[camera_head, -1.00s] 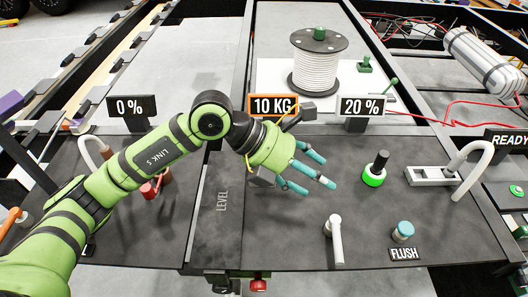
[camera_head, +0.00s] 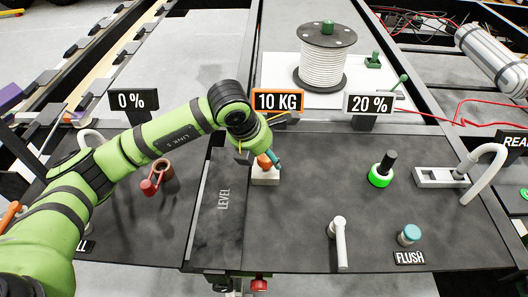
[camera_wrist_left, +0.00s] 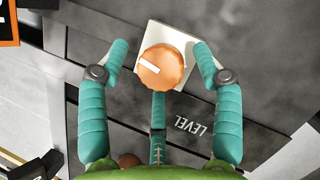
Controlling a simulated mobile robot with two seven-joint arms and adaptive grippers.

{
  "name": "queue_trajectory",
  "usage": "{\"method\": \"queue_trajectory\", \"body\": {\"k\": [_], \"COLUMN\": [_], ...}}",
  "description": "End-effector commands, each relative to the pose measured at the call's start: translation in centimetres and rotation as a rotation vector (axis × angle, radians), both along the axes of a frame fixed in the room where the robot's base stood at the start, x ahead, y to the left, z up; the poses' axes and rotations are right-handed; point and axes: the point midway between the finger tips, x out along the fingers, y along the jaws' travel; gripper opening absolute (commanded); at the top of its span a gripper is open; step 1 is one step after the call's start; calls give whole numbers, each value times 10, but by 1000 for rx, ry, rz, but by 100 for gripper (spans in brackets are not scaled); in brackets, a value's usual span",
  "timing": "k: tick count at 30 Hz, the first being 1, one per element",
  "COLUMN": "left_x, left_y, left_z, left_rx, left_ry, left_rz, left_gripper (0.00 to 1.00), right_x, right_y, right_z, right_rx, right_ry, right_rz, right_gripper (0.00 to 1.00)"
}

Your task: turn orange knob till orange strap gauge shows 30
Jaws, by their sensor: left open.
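The orange knob (camera_head: 263,161) sits on a pale square base (camera_head: 265,177) on the dark panel. The orange-framed gauge (camera_head: 278,101) behind it reads 10 KG. My left gripper (camera_head: 274,158) is at the knob, with its teal fingers partly hidden behind the wrist in the head view. In the left wrist view the knob (camera_wrist_left: 162,68), with a white mark on its top, lies between the spread fingers of my left gripper (camera_wrist_left: 159,62). Gaps show between the two side fingers and the knob; the third finger's tip is close below it. My right gripper is not in view.
A red-handled valve (camera_head: 152,185) stands left of the LEVEL strip (camera_head: 223,195). A green-ringed knob (camera_head: 380,174), white lever (camera_head: 339,243) and teal FLUSH button (camera_head: 408,235) stand to the right. Bare panel lies between the orange and green knobs.

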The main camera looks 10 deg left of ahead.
Motion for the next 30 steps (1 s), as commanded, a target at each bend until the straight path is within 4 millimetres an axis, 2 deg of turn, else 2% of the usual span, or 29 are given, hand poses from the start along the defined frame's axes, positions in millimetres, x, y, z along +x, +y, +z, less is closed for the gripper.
{"method": "queue_trajectory", "body": {"k": [7,8,9,11,22,30], "left_x": [0,0,0,0,1,2], "left_y": [-1,-1,-1,-1,-2,-2], "left_z": [-1,-1,-1,-1,-1,-3], "left_rx": [-1,-1,-1,-1,-7,-10], "left_ry": [-1,-1,-1,-1,-3,-7], "left_rz": [-1,-1,-1,-1,-26,-164], "left_gripper": [66,54,38,14,13,13], "right_x": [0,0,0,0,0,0], "right_y": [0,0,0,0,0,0], "right_z": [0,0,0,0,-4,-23], "right_rx": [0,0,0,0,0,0], "right_ry": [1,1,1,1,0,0], "right_rz": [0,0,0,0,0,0], "right_gripper": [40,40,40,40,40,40]}}
